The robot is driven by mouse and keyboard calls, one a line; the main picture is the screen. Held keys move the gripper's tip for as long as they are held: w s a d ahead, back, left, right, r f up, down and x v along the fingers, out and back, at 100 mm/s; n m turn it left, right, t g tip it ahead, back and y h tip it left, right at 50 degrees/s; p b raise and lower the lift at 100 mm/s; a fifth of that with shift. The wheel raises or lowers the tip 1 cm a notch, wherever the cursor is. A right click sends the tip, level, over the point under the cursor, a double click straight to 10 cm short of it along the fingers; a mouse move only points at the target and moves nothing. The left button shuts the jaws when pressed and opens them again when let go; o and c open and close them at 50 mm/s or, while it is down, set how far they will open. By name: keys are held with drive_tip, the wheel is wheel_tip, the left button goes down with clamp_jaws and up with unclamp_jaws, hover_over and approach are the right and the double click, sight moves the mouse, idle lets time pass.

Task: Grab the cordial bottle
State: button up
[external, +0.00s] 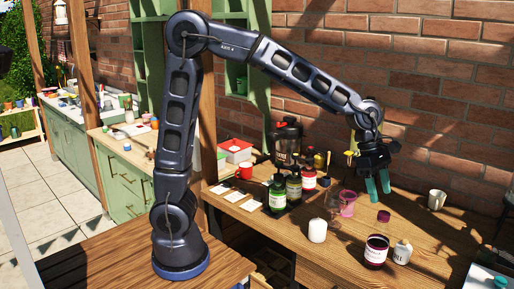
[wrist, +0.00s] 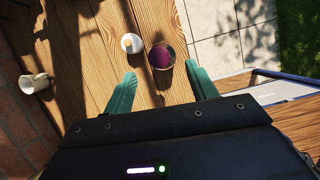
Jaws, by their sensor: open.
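Several labelled bottles stand in a group on the table: a green bottle (external: 277,194), a dark bottle (external: 294,190) and a red bottle with a white label (external: 308,180). I cannot read which is the cordial bottle. My gripper (external: 379,187) is open and empty, above the table and right of the bottle group, with teal fingers pointing down. In the wrist view, the jar (wrist: 161,57) and white bottle (wrist: 131,44) show beyond my open fingers (wrist: 160,72).
A white candle (external: 317,231), a clear glass (external: 333,201) and a pink glass (external: 348,204) stand left of my gripper. A cream mug (external: 437,200) stands to its right. A brick wall (external: 430,120) bounds the table.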

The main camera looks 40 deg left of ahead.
sight(384, 213)
drive_tip(key=shift+a+x, duration=0.2)
drive_tip(key=shift+x, duration=3.95)
drive_tip(key=shift+w, duration=0.15)
clamp_jaws()
